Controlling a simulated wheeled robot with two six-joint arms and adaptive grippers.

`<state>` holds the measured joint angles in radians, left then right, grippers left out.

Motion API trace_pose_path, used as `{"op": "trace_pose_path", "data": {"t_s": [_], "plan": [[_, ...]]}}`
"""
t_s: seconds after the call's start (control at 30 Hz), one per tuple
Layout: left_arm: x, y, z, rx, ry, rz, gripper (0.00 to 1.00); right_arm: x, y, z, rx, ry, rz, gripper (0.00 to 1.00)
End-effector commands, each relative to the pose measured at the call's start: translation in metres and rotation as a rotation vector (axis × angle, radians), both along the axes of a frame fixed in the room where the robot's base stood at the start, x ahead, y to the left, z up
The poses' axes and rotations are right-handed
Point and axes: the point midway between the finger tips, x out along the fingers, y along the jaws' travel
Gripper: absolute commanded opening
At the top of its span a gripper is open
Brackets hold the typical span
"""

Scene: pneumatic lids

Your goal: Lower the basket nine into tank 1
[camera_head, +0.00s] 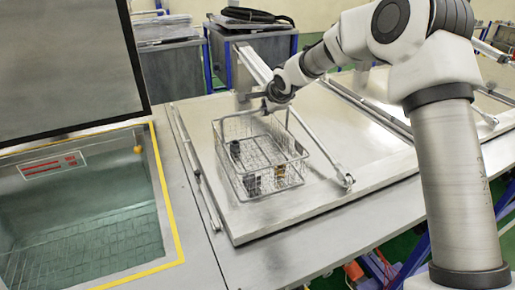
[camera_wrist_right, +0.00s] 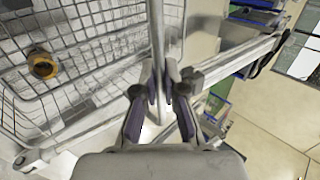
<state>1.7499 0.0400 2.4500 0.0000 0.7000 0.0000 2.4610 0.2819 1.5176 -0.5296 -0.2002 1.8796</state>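The wire basket (camera_head: 262,152) is over the closed metal lid beside the open tank, with a few small dark and brassy parts inside. I cannot tell whether its bottom touches the lid. My right gripper (camera_head: 277,97) is at the top of the basket's handle. In the right wrist view, the fingers (camera_wrist_right: 162,88) are closed around the handle bar (camera_wrist_right: 158,40), with the basket mesh (camera_wrist_right: 85,60) and a brassy part to the left. The open tank (camera_head: 163,215) at the left has a yellow-edged rim and liquid inside; its number is not readable. My left gripper is out of view.
The open tank's dark raised lid (camera_head: 70,65) stands behind it. The closed lid (camera_head: 330,190) under the basket has metal struts (camera_head: 322,150) and a side rail (camera_head: 196,165) between basket and tank. Metal cabinets with a black hose (camera_head: 250,15) stand behind.

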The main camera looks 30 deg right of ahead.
Motion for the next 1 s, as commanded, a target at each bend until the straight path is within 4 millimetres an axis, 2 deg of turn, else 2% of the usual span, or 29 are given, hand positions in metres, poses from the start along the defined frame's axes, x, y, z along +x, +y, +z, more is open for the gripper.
{"op": "trace_pose_path", "data": {"t_s": [0.27,0.7,1.0], "plan": [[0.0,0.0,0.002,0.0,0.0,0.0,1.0,0.001,0.0,0.007,0.0,-0.008,-0.001,0.0],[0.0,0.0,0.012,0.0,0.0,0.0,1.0,0.001,0.0,0.032,0.0,-0.008,-0.001,0.0],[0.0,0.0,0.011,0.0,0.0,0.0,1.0,0.001,0.0,0.034,0.0,-0.007,-0.001,0.0]]}}
